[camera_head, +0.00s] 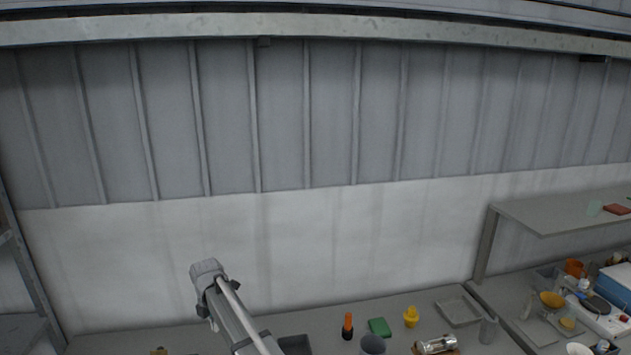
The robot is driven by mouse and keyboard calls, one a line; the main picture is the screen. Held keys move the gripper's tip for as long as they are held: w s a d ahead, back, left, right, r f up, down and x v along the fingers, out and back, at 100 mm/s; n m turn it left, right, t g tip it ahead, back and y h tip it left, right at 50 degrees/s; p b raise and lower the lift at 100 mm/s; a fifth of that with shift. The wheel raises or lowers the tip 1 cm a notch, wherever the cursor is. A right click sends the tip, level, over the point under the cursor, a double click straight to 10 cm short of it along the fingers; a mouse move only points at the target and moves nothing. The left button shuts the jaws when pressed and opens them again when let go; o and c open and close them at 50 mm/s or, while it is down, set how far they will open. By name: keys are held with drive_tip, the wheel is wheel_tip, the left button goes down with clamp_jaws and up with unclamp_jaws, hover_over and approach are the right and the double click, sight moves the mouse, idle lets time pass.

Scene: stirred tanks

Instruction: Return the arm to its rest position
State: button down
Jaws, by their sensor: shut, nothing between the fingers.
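A part of my arm rises from the bottom edge, left of centre, and ends at a grey joint in front of the pale wall. My gripper's fingers do not show in this view. The visible part of the arm is above the grey bench (400,302) and touches nothing that I can see.
On the bench are an orange-and-black item (347,326), a green block (380,327), a yellow item (411,316), a grey tray (459,311) and a metal cylinder (436,346). A raised shelf (560,212) stands at right above a cluttered bench. Space before the wall is clear.

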drive_tip(key=s+d+f+m+b, duration=0.25)
drive_tip(key=d+m, duration=0.25)
drive_tip(key=d, duration=0.4)
drive_tip(key=s+d+f+m+b, duration=0.1)
drive_tip(key=d+f+m+b, duration=0.15)
drive_tip(key=d+m, duration=0.45)
drive_tip(key=s+d+f+m+b, duration=0.2)
drive_tip(key=d+f+m, duration=0.1)
drive_tip(key=d, duration=0.9)
drive_tip(key=s+d+f+m+b, duration=0.3)
drive_tip(key=s+d+m, duration=0.3)
drive_tip(key=d, duration=0.3)
drive_tip(key=s+d+f+m+b, duration=0.4)
drive_tip(key=s+d+m, duration=0.2)
drive_tip(key=d+m, duration=0.2)
drive_tip(key=shift+s+d+f+m+b, duration=0.25)
drive_tip(key=shift+s+d+m+b, duration=0.1)
drive_tip(key=shift+d, duration=0.5)
drive_tip(key=shift+a, duration=0.1)
